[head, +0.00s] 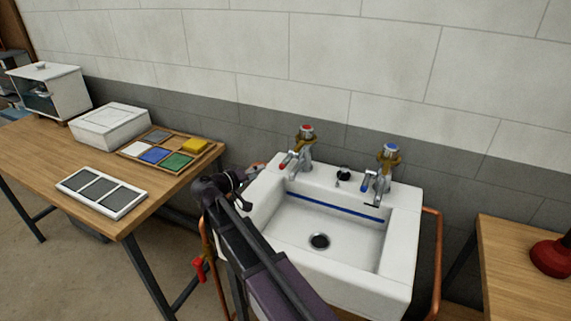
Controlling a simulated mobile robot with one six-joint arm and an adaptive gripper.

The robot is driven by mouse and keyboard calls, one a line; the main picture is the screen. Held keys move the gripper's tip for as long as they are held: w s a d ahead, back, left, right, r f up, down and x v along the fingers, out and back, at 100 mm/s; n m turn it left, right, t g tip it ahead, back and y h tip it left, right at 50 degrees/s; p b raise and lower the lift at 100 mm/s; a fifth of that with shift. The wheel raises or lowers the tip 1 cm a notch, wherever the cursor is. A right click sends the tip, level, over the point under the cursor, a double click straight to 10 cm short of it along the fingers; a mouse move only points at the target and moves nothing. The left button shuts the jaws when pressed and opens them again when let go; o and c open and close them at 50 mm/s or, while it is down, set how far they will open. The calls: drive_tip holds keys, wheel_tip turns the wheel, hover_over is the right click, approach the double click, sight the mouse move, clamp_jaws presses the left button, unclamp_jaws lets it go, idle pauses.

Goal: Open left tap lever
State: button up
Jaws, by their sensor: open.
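The left tap (303,150) stands on the back left of the white sink (404,245). It has a chrome body, a brass-coloured collar and a red cap. Its lever (290,160) has a red tip and points toward the front left. The right tap (385,170) has a blue cap and a blue-tipped lever. My gripper (249,174) is at the sink's left rim, to the left of the left tap and apart from its lever. It is small in view and partly hidden by my wrist, and appears open and empty.
A wooden table (180,200) at left holds a white box (110,126), a tray of coloured squares (170,150) and a white panelled frame (102,192). Copper pipes (437,260) flank the sink. A red plunger (552,258) stands on the right table. The basin is empty.

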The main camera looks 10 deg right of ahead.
sight(286, 162)
drive_tip(key=b+x, duration=0.3)
drive_tip(key=x, duration=1.1)
drive_tip(key=shift+s, duration=0.1)
clamp_jaws()
